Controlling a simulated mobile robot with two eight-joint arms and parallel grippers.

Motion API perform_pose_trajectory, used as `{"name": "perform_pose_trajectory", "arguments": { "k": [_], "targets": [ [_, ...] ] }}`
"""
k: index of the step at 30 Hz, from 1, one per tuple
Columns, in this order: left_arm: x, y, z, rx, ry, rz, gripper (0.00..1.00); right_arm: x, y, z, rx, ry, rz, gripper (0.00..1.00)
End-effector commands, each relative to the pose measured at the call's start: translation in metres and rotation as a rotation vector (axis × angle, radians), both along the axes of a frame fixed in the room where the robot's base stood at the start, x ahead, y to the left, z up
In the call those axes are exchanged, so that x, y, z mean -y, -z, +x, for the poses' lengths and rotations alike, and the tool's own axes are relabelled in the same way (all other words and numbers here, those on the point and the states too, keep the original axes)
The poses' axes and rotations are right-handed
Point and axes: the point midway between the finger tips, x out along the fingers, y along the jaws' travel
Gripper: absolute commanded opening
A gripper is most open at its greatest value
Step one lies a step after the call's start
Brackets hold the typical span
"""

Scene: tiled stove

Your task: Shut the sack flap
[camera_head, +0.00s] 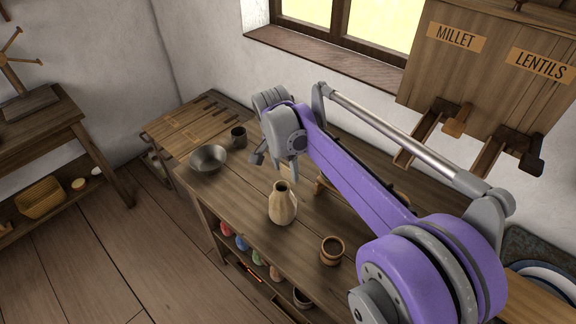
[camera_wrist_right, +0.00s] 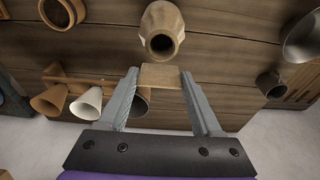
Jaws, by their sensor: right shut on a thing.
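A beige, faceted, sack-like vessel (camera_head: 282,204) stands upright on the wooden bench. Its dark open mouth shows in the right wrist view, where the vessel (camera_wrist_right: 162,30) is just beyond my fingertips. My right gripper (camera_head: 268,160) is above the bench behind the vessel, seen small and partly hidden by its own arm. In the wrist view its fingers (camera_wrist_right: 160,78) are closed on a flat tan piece (camera_wrist_right: 160,76), which looks like the flap. The piece lies close to the vessel's mouth; I cannot tell whether they are joined. My left gripper is not in view.
A grey bowl (camera_head: 208,158) and a dark mug (camera_head: 238,137) stand at the bench's left. A brown pot (camera_head: 332,251) stands at the front right. Wooden grain bins (camera_head: 490,70) hang on the wall.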

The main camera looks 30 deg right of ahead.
Motion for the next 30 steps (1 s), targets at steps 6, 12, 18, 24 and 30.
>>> {"name": "perform_pose_trajectory", "arguments": {
  "k": [6, 12, 18, 24, 30],
  "targets": [
    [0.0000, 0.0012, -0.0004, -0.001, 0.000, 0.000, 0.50, -0.0034, 0.0010, -0.0011, 0.013, 0.000, -0.047, 0.10],
    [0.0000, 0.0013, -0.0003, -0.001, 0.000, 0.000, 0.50, -0.0037, 0.0011, -0.0013, 0.014, 0.000, -0.056, 0.10],
    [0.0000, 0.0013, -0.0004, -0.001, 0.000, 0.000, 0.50, -0.0036, 0.0012, -0.0014, 0.014, 0.000, -0.055, 0.10],
    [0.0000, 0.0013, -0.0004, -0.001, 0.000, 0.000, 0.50, -0.0036, 0.0012, -0.0012, 0.014, 0.000, -0.055, 0.97],
    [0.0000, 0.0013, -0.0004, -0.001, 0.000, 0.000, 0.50, -0.0034, 0.0010, -0.0011, 0.015, 0.000, -0.055, 0.97]
  ]
}}
